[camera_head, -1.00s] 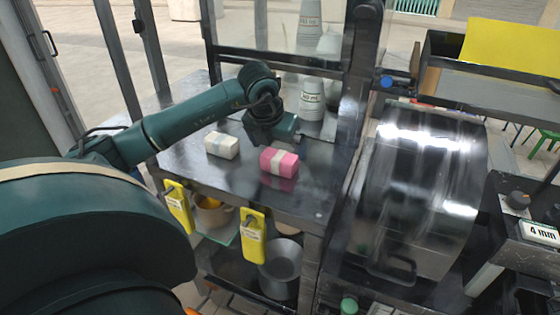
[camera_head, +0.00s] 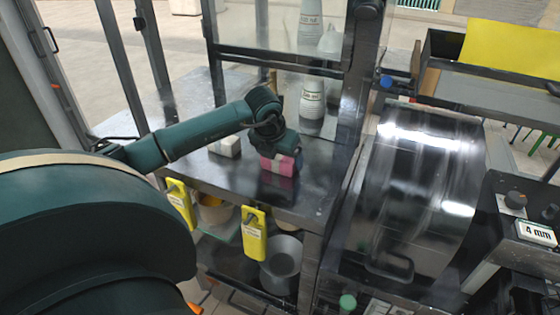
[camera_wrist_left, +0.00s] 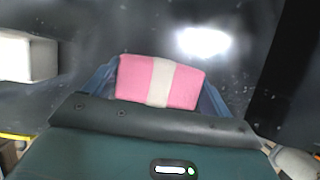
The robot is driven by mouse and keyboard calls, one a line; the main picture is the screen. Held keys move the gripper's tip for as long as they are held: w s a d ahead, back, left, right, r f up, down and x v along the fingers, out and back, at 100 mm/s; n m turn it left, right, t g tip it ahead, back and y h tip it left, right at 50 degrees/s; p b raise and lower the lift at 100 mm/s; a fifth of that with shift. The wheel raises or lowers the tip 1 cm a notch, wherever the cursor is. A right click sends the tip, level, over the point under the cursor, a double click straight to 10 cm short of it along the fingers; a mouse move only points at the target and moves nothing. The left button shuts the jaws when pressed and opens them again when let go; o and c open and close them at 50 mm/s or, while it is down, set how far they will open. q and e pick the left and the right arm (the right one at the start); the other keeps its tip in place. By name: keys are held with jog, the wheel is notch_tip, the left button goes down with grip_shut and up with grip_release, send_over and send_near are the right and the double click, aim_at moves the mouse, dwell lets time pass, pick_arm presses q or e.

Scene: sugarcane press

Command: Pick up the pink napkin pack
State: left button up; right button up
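The pink napkin pack (camera_head: 284,168), with a pale band round its middle, lies on the dark metal table top. My left gripper (camera_head: 278,160) is right above it and partly covers it. In the left wrist view the pack (camera_wrist_left: 158,82) sits between the two fingers (camera_wrist_left: 160,90), slightly tilted against them. One finger is at each short end, very close to the pack; contact cannot be made out. The left gripper looks open around the pack. My right gripper is in neither view.
A white pack (camera_head: 226,147) lies left of the pink one; it also shows in the left wrist view (camera_wrist_left: 28,57). White cups (camera_head: 312,98) stand behind glass at the back. A large metal drum (camera_head: 415,190) stands to the right. Yellow tags (camera_head: 253,235) hang at the table's front edge.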

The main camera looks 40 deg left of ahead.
pick_arm(q)
jog(key=c, duration=0.3)
jog(key=shift+c, duration=0.2)
